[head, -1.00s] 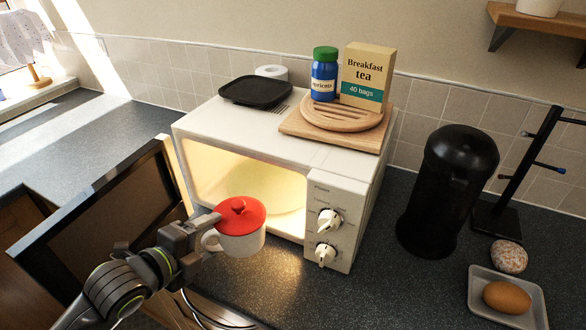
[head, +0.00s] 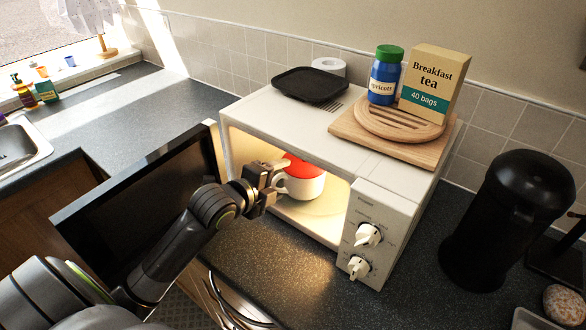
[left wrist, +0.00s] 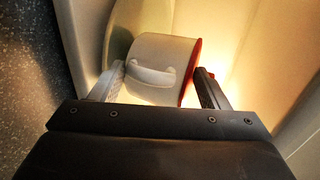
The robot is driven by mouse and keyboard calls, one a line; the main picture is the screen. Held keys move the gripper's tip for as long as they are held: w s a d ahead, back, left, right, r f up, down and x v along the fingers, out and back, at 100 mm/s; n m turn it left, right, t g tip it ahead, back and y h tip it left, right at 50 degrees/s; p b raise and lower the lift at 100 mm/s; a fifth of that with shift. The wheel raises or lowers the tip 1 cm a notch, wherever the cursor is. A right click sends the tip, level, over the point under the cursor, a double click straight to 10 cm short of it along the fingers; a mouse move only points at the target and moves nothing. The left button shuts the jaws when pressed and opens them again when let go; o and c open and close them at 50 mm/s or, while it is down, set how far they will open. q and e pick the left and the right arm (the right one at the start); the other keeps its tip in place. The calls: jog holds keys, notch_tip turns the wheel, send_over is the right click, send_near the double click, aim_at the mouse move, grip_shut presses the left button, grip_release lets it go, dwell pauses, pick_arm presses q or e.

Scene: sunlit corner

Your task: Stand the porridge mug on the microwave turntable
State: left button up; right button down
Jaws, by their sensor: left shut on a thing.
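The porridge mug (head: 304,187) is white with a red lid (head: 304,167) and is upright in the lit microwave opening. My left gripper (head: 277,178) reaches in from the left and is shut on the mug at its handle side. The left wrist view shows the white mug body (left wrist: 158,65) and its handle between the fingers, with the red lid edge at right. The pale turntable (head: 322,222) lies on the microwave floor below the mug, partly hidden. I cannot tell whether the mug touches it. My right gripper is not in view.
The white microwave (head: 262,113) has its dark door (head: 140,200) swung open to the left, close beside my arm. A black tray (head: 310,85), an apricots jar (head: 384,80), a tea box (head: 434,85) and boards stand on top. A black canister (head: 512,220) stands right.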

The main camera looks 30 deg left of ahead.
pick_arm(q)
jog(key=shift+w+d+r, duration=0.15)
jog(key=shift+w+d, duration=0.05)
jog(key=shift+w, duration=1.35)
jog(key=w, duration=0.1)
jog(key=w+p, duration=0.1)
jog(key=shift+w+d+r, duration=0.1)
jog(key=shift+w+d, duration=0.1)
jog(key=shift+w, duration=0.1)
jog(key=shift+w+d+f+p, duration=0.1)
jog(key=shift+w+f+p, duration=0.2)
jog(key=shift+f, duration=0.5)
jog(key=shift+s, duration=0.2)
jog(key=o, duration=1.1)
jog(key=shift+f, duration=0.2)
jog(key=shift+s+r, duration=0.1)
jog(key=b+v, duration=0.1)
jog(key=v, duration=1)
jog(key=shift+s+r, duration=0.1)
jog(key=shift+s, duration=0.25)
